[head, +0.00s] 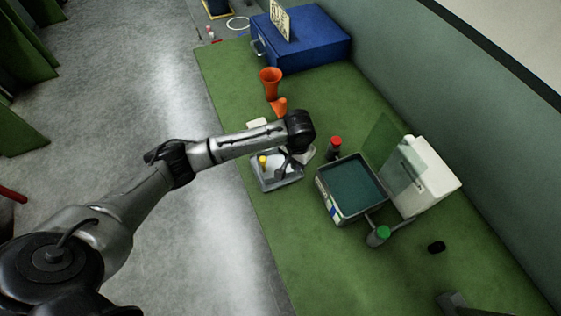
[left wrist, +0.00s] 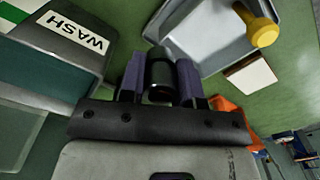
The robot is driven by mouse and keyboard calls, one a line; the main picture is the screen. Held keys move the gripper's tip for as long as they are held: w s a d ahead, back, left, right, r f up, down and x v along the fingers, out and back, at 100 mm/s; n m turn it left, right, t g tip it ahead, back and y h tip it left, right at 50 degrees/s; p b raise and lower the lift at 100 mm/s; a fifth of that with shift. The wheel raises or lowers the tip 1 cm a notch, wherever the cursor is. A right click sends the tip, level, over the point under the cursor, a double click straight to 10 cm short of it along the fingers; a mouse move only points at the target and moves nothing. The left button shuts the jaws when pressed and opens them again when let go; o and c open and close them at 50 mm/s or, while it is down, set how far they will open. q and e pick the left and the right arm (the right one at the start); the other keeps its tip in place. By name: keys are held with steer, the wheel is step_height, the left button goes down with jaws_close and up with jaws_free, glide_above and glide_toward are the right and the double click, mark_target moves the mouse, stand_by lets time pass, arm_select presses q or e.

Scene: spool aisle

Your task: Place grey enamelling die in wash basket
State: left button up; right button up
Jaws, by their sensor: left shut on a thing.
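My left gripper (left wrist: 160,82) is shut on a dark grey, rounded piece, which looks like the grey enamelling die (left wrist: 161,72); it sits between the two pads. In the head view the gripper (head: 287,168) hangs over the right part of a pale grey tray (head: 285,184), and the held piece is hard to make out there. The wash basket (head: 369,213) is a grey open box with a dark teal inside, to the right of the gripper. It also shows in the left wrist view (left wrist: 68,68) with its WASH label. My right gripper is not in view.
A yellow piece (head: 263,162) stands in the tray. A red-capped bottle (head: 335,148) is behind the basket, a green-topped jar (head: 378,236) in front. A white unit (head: 428,180) with a clear green panel is right of the basket. Orange cups (head: 270,82) and a blue box (head: 315,42) are farther back.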

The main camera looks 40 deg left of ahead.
arm_select(q)
glide_above(281, 165)
step_height(281, 165, down, 4)
steer(key=shift+b, duration=0.45)
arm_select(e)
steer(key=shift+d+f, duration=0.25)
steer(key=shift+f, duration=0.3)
arm_select(q)
steer(key=shift+s+f+b, duration=0.1)
steer(key=shift+f+b, duration=0.3)
steer(key=shift+f, duration=1.4)
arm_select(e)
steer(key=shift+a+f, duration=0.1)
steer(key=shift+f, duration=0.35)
arm_select(q)
steer(key=shift+f, duration=0.2)
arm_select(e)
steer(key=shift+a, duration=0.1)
arm_select(q)
steer(key=shift+f, duration=0.1)
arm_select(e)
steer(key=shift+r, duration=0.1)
arm_select(q)
steer(key=o, duration=0.6)
steer(key=shift+o, duration=0.2)
